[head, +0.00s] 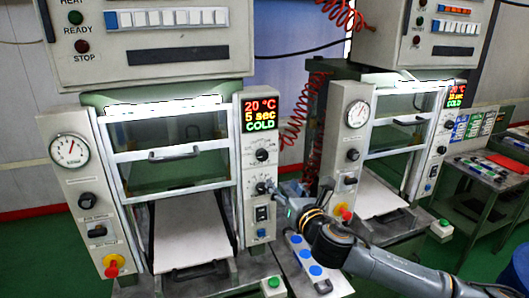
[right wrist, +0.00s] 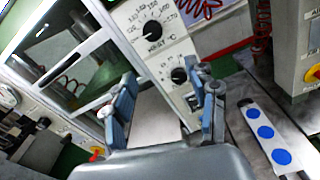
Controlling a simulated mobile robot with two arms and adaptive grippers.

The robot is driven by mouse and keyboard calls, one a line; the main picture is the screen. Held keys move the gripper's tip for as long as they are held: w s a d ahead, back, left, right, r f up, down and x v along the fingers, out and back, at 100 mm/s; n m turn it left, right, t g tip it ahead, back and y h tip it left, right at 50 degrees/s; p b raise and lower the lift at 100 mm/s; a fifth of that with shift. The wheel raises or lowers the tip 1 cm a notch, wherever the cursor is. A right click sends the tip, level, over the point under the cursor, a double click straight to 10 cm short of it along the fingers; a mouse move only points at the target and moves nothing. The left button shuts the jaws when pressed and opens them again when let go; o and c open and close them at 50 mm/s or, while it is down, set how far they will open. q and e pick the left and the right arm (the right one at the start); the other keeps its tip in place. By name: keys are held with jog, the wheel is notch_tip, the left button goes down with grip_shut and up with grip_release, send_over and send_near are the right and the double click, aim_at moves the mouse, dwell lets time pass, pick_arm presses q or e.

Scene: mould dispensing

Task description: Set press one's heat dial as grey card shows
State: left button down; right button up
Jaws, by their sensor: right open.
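The left press has a display (head: 262,115) reading 20 °C, 5 sec, COLD. Below it are an upper black dial (head: 262,155) and a lower dial (head: 262,187). In the right wrist view, the dial marked HEAT °C (right wrist: 153,29) is above a smaller dial (right wrist: 179,75). My right gripper (head: 277,189) is at the panel by the lower dial. In the wrist view its open fingers (right wrist: 162,90) stand either side of the line to the smaller dial; contact cannot be told. I cannot pick out a grey card for certain. My left gripper is not in view.
A second press (head: 348,145) stands to the right, its display (head: 456,96) also COLD. Small coloured cards (head: 472,124) stand behind a side table (head: 490,185). A strip with blue discs (right wrist: 267,132) lies between the presses, below my right arm.

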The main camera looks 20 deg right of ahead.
jog(key=r, duration=0.2)
jog(key=n+p, duration=0.1)
jog(key=p, duration=0.3)
send_near(263, 156)
jog(key=w, duration=0.7)
jog(key=shift+w+a+f, duration=0.1)
jog(key=shift+w+a, duration=0.1)
jog(key=shift+w, duration=0.1)
jog(key=shift+w+f, duration=0.1)
jog(key=shift+w, duration=0.45)
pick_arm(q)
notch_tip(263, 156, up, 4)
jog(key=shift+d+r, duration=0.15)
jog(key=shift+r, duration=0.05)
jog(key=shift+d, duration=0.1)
pick_arm(e)
jog(key=c, duration=1.2)
jog(key=shift+o, duration=0.2)
